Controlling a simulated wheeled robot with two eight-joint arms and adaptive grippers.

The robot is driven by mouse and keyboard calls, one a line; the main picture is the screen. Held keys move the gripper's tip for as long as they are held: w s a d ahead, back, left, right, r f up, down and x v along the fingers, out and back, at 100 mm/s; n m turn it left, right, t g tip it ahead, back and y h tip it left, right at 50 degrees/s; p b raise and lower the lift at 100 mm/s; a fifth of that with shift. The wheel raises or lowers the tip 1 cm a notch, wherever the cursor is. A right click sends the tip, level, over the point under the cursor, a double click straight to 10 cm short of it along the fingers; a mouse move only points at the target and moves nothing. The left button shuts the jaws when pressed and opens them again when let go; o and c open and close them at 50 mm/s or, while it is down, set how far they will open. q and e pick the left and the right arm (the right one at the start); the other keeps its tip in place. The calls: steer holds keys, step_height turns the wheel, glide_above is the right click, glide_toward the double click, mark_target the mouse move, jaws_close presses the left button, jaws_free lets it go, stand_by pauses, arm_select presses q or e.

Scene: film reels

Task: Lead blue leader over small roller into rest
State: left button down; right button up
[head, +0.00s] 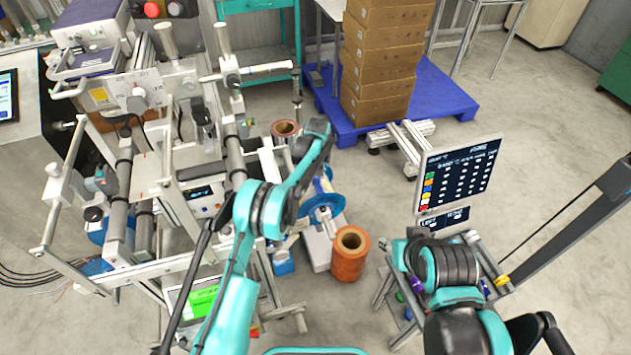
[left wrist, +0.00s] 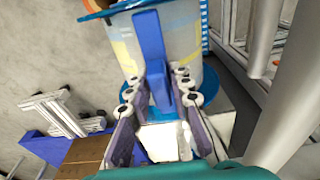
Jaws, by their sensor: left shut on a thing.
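My left gripper (left wrist: 158,88) is shut on a blue strip (left wrist: 150,45), which looks like the blue leader; it stands up between the two finger pads. Behind it in the left wrist view is a clear reel (left wrist: 182,45) with blue flanges. In the head view the same reel (head: 322,207) stands beside the machine, just below my left gripper (head: 322,172), which is small and partly hidden by my arm. Grey rollers (head: 235,160) run along the machine frame. I cannot tell which is the small roller, and the rest is not identifiable.
An orange-brown roll (head: 350,255) stands on the floor right of the reel. Stacked cartons (head: 380,60) stand on a blue pallet (head: 440,95) at the back. A display board (head: 458,175) is at the right. Metal bars (left wrist: 262,40) are close on the right in the left wrist view.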

arm_select(q)
steer(key=shift+r+p, duration=0.9)
steer(key=shift+r, duration=1.15)
steer(key=s+a+r+p, duration=0.1)
steer(key=a+r+p, duration=0.2)
steer(key=r, duration=0.7)
steer(key=shift+a+r+p, duration=0.15)
steer(key=shift+r+p, duration=0.25)
steer(key=shift+p, duration=0.85)
stand_by(0.5)
steer(key=shift+a, duration=0.15)
steer(key=shift+s+a+b, duration=0.1)
steer(key=shift+s+a, duration=0.15)
steer(key=shift+a, duration=0.5)
steer(key=shift+s+a+b, duration=0.1)
steer(key=shift+s+a, duration=0.2)
steer(key=shift+a, duration=0.45)
steer(key=shift+s+a+b, duration=0.1)
steer(key=shift+s+a, duration=0.15)
steer(key=shift+a, duration=0.5)
steer(key=s+a+r+p, duration=0.2)
steer(key=a+r+p, duration=0.2)
steer(key=a+r, duration=0.3)
steer(key=shift+r, duration=0.25)
stand_by(0.8)
